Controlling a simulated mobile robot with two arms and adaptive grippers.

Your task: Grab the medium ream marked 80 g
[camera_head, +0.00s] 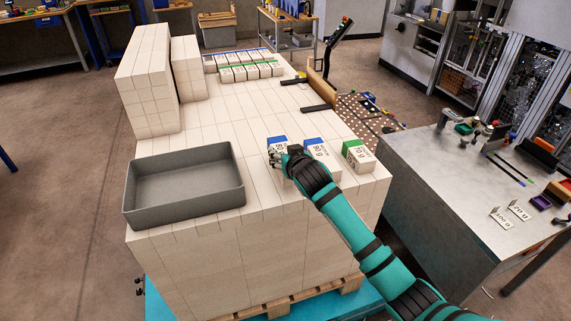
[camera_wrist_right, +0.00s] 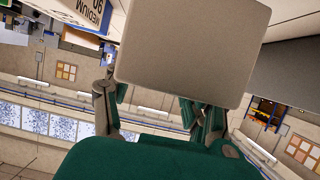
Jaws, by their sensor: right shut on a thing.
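My right gripper (camera_head: 279,160) is shut on a white ream (camera_head: 278,142) with a blue band, the leftmost of three reams near the front of the tiled white stack. Its marking is small and partly covered, and looks like 80 g. In the right wrist view the fingers (camera_wrist_right: 155,108) stand on either side of a plain beige block face (camera_wrist_right: 180,55). Beside it is a ream marked 90 MEDIUM (camera_wrist_right: 88,14), which is the blue-banded middle ream (camera_head: 318,150) in the head view. A green-banded ream (camera_head: 357,155) stands further right. My left gripper is out of view.
A grey open tray (camera_head: 183,212) lies empty at the stack's front left. Taller white blocks (camera_head: 148,80) rise at the back left. Several small reams (camera_head: 245,72) stand in rows at the back. A metal table (camera_head: 470,200) with tools and cards is on the right.

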